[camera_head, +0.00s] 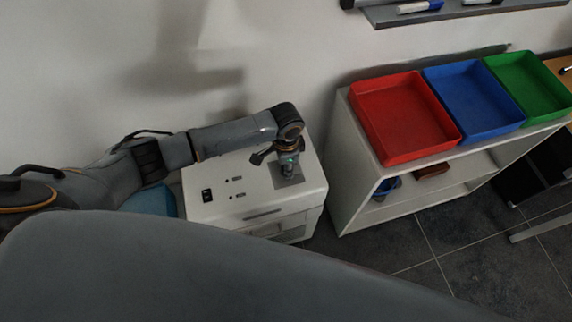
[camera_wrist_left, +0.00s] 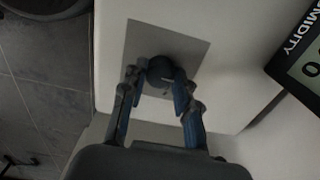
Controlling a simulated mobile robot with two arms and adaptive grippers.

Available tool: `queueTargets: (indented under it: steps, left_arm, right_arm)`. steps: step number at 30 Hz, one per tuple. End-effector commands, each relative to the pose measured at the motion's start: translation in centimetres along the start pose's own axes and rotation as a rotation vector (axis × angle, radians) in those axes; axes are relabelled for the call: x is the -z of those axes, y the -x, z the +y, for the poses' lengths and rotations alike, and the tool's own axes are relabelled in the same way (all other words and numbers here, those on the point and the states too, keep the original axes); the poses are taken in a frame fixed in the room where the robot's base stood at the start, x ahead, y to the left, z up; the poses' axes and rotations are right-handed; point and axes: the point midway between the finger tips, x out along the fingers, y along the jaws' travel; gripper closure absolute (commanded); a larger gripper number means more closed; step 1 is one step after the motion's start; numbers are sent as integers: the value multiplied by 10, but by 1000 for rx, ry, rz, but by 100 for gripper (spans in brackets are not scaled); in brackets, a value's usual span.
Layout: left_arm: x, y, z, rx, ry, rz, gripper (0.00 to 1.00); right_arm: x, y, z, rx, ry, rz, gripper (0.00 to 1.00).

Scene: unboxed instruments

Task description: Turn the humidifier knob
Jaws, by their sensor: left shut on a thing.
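The humidifier (camera_head: 225,178) is a white box against the wall, left of centre in the head view. A grey square plate (camera_wrist_left: 142,38) on its top carries a dark round knob (camera_wrist_left: 160,68) with a short white mark. My left gripper (camera_wrist_left: 158,82) is over the plate, with its two fingers on either side of the knob, shut on it. In the head view, my left gripper (camera_head: 289,166) reaches down from above and largely hides the knob.
A black display panel (camera_wrist_left: 298,58) lettered "MIDITY" is at the right of the wrist view. A white shelf unit (camera_head: 345,150) stands right of the humidifier, carrying red (camera_head: 405,115), blue (camera_head: 472,97) and green (camera_head: 527,84) trays. A marker ledge (camera_head: 440,13) is on the wall.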

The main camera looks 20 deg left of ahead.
Motion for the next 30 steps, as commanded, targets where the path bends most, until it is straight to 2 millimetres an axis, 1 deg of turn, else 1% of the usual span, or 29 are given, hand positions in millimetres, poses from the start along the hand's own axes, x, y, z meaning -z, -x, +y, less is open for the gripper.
queueTargets:
  steps: [8, 18, 30]
  left_arm:
    - [1, 2, 1, -1, -137, 1, 100]
    - [1, 2, 0, -1, -446, 1, 100]
    - [1, 1, 0, -1, -797, 3, 100]
  right_arm:
    - [3, 12, 1, -1, 0, 4, 100]
    - [5, 28, 1, -1, -1, 5, 100]
    - [6, 36, 4, -4, 0, 4, 100]
